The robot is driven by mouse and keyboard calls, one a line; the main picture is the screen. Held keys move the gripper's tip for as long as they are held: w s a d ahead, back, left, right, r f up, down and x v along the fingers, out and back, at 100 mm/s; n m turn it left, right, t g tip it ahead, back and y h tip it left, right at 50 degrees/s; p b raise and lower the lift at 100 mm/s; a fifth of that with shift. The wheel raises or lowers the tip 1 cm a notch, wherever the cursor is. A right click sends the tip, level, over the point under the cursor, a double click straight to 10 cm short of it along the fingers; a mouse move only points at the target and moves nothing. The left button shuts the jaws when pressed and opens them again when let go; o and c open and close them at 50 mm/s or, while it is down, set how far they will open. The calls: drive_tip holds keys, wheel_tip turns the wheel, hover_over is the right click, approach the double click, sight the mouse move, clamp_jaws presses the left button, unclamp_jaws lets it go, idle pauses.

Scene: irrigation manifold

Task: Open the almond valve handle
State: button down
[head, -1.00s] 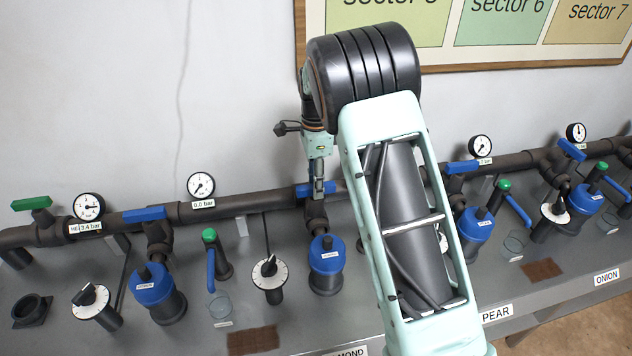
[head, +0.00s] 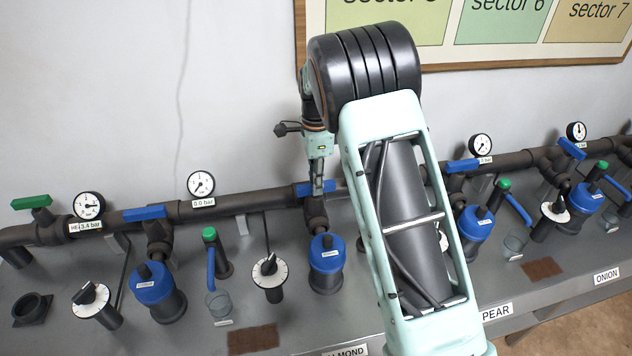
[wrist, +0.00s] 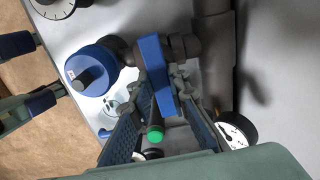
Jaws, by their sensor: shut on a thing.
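The blue valve handle (head: 332,187) sits on the dark pipe above the bench, roughly in line with the pipe. A partly hidden label ending in "MOND" (head: 346,352) is on the bench front below it. My gripper (head: 318,188) reaches down from above onto this handle. In the wrist view the blue handle (wrist: 152,52) lies between the two fingers of my gripper (wrist: 162,88), which are shut on it. My arm hides part of the pipe to the right of the handle.
A blue-capped filter (head: 326,256) stands in front of the handle. A gauge (head: 201,185) labelled 0.0 bar is to the left. Another blue handle (head: 145,213) and a green handle (head: 32,202) are further left. A sector board (head: 480,40) hangs on the wall behind.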

drive_tip(key=shift+n, duration=0.3)
drive_tip(key=n, duration=0.4)
drive_tip(key=shift+b, duration=0.35)
drive_tip(key=n, duration=0.4)
drive_tip(key=shift+b, duration=0.3)
drive_tip(key=n, duration=0.5)
drive_tip(key=shift+n, duration=1.9)
drive_tip(key=shift+r+n, duration=0.1)
drive_tip(key=shift+n, duration=0.2)
drive_tip(key=c, duration=1.8)
unclamp_jaws()
drive_tip(key=shift+c, duration=0.2)
